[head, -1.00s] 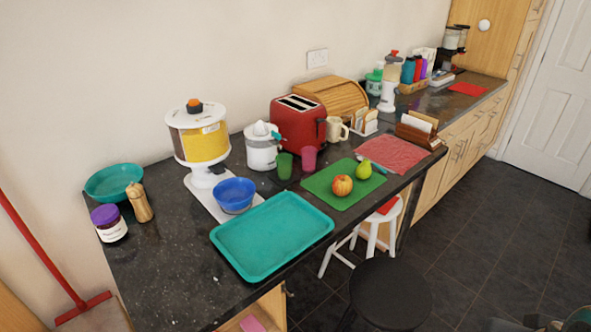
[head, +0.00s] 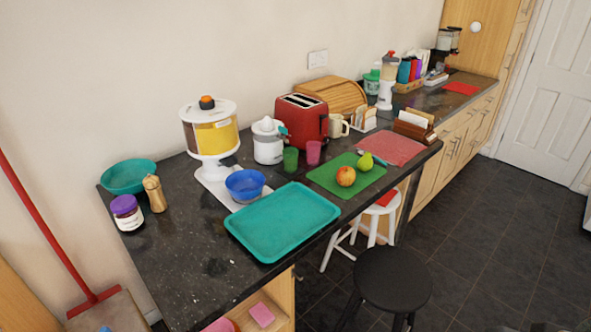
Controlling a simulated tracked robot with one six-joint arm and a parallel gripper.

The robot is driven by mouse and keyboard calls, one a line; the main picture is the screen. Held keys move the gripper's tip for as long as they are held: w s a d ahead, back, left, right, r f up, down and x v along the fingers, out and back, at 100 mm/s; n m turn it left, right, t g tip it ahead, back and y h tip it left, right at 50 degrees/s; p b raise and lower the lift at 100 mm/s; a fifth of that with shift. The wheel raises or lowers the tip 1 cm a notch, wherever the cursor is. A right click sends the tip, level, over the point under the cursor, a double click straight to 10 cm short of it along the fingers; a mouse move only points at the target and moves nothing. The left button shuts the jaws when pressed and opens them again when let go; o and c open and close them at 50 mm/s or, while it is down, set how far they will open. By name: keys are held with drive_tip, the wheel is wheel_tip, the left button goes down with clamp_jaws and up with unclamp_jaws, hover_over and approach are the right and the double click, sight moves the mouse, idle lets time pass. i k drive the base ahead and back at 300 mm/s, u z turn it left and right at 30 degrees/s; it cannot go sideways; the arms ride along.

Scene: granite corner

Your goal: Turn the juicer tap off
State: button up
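The juicer (head: 268,147) is a small white appliance with a pale cone on top. It stands on the dark counter, left of the red toaster. Its teal tap (head: 283,131) sticks out at the upper right side, near the toaster. The tap is too small here to tell whether it is on or off. A green cup (head: 290,160) and a pink cup (head: 313,153) stand close in front of the juicer. My gripper does not show in the head view.
A red toaster (head: 302,122) stands right of the juicer, and a cereal dispenser (head: 210,135) left of it. A blue bowl (head: 245,184) and a teal tray (head: 283,222) are in front. A black stool (head: 392,277) stands by the counter. Dark floor lies open at right.

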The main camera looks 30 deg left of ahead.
sight(283, 131)
drive_tip(key=z, duration=0.05)
drive_tip(key=k, duration=0.6)
drive_tip(key=u, duration=1.05)
drive_tip(key=i, duration=1)
drive_tip(key=u, duration=0.05)
